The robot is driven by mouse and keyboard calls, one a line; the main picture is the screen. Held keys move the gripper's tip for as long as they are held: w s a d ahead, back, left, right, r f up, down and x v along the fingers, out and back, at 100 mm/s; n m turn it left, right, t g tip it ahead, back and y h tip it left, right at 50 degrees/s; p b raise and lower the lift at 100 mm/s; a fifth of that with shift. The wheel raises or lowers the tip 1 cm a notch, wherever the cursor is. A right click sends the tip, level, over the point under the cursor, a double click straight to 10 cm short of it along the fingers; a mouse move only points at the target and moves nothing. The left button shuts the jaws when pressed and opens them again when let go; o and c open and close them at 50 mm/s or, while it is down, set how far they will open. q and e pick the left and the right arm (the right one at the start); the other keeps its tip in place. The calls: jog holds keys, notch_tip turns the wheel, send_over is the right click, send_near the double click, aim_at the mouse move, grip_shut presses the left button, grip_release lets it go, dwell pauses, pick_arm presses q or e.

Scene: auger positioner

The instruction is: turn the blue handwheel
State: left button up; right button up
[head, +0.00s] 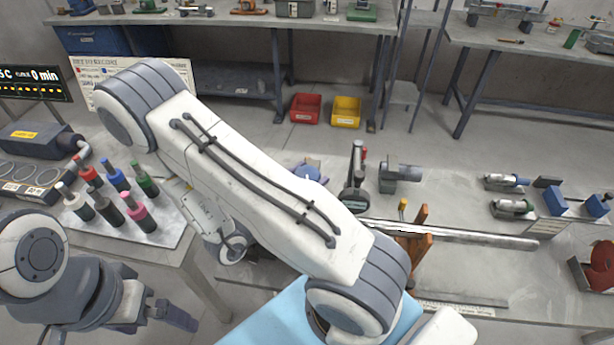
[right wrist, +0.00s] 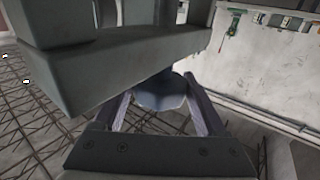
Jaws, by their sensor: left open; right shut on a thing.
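The blue handwheel (head: 307,172) shows in the head view just behind my right arm, which hides much of it. In the right wrist view a rounded blue-grey part of it (right wrist: 160,94) sits between the two fingers of my right gripper (right wrist: 163,84), which is shut on it. A large grey block in the foreground covers the upper left of that view. In the head view the right gripper's fingers are hidden behind my arm. My left gripper (head: 176,315) is open and empty at the lower left, well away from the handwheel.
A long metal bar (head: 470,234) lies across an orange stand (head: 412,245) on the right. A dark upright device (head: 355,180) stands near the handwheel. Several coloured bottles (head: 113,183) stand on the left table. Red (head: 305,108) and yellow (head: 346,111) bins are on the floor behind.

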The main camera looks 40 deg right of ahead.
jog(key=shift+t, duration=0.3)
jog(key=shift+r+n+t+p, duration=0.15)
jog(key=shift+n+t+p, duration=0.3)
jog(key=shift+n+t, duration=0.3)
jog(key=n+t+y+p, duration=0.2)
jog(key=t+p, duration=0.1)
jog(key=p, duration=0.2)
jog(key=n+t+y+p, duration=0.2)
jog(key=n+t+p, duration=0.1)
jog(key=t+p, duration=0.1)
jog(key=shift+s+r+t+p, duration=0.15)
jog(key=shift+t+p, duration=0.1)
jog(key=shift+p, duration=0.65)
jog(key=shift+f+n+t+y+p, duration=0.25)
jog(key=shift+n+t+y+p, duration=0.2)
jog(key=shift+p, duration=0.3)
jog(key=o, duration=1.3)
jog(key=shift+a, duration=0.1)
